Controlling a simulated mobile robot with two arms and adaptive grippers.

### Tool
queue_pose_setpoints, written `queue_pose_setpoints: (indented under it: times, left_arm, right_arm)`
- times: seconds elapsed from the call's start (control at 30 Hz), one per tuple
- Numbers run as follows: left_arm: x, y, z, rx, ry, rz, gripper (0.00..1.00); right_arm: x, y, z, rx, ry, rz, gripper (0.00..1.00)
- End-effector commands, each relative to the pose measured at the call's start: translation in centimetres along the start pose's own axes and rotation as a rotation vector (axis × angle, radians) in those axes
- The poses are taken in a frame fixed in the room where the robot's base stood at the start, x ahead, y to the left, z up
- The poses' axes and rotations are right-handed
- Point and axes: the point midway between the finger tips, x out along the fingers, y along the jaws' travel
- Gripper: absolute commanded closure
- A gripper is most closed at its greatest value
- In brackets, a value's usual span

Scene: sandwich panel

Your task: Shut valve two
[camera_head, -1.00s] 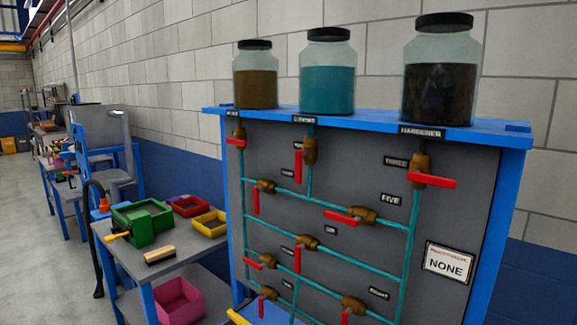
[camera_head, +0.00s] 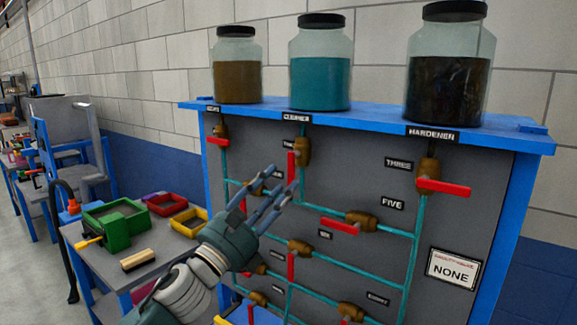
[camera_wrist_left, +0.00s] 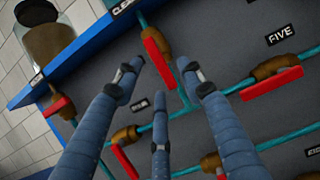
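The valve below the CLEANER jar (camera_head: 303,151), taken as valve two, is brown with a red handle (camera_head: 292,168) lying along the vertical pipe. Its label is mostly hidden behind the handle. My left gripper (camera_head: 275,190) is in front of the panel, just below and left of this handle. Its fingers are spread and hold nothing. In the left wrist view the red handle (camera_wrist_left: 155,61) shows beyond and between the fingertips of my left gripper (camera_wrist_left: 160,72). I cannot tell whether they touch. My right gripper is not in view.
Other red-handled valves are close by: one at upper left (camera_head: 218,140), the FIVE valve (camera_head: 362,222) and the THREE valve (camera_head: 428,178). Jars stand on the blue top shelf (camera_head: 385,122). A side table (camera_head: 95,256) with bins stands at left.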

Motion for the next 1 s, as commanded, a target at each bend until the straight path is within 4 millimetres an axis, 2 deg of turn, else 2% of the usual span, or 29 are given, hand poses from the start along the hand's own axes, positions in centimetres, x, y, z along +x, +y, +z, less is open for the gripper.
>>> queue_pose_setpoints:
  times: [0.03, 0.1, 0.3, 0.67, 0.87, 0.9, 1.0]
  left_arm:
    - [1.3, 0.0, 0.4, -0.003, -0.002, 0.000, 0.60]
    - [2.5, 0.0, 0.3, -0.003, 0.000, 0.001, 0.60]
    - [4.7, 0.0, 0.1, -0.004, 0.001, 0.001, 0.60]
    - [5.2, 0.1, -0.1, -0.002, 0.001, 0.000, 0.60]
    - [5.2, 0.1, -0.1, -0.003, 0.001, 0.001, 0.96]
    - [5.2, 0.1, -0.1, -0.002, 0.001, 0.001, 1.00]
    - [5.2, 0.1, -0.1, -0.002, 0.001, 0.001, 1.00]
  right_arm:
    - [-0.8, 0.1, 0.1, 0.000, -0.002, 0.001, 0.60]
    - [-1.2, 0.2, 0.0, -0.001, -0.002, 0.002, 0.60]
    - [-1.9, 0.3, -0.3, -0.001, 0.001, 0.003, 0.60]
    - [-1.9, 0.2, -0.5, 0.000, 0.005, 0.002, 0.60]
    - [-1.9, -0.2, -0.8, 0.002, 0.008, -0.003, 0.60]
    - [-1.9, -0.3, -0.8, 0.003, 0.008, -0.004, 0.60]
    - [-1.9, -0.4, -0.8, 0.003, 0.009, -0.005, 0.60]
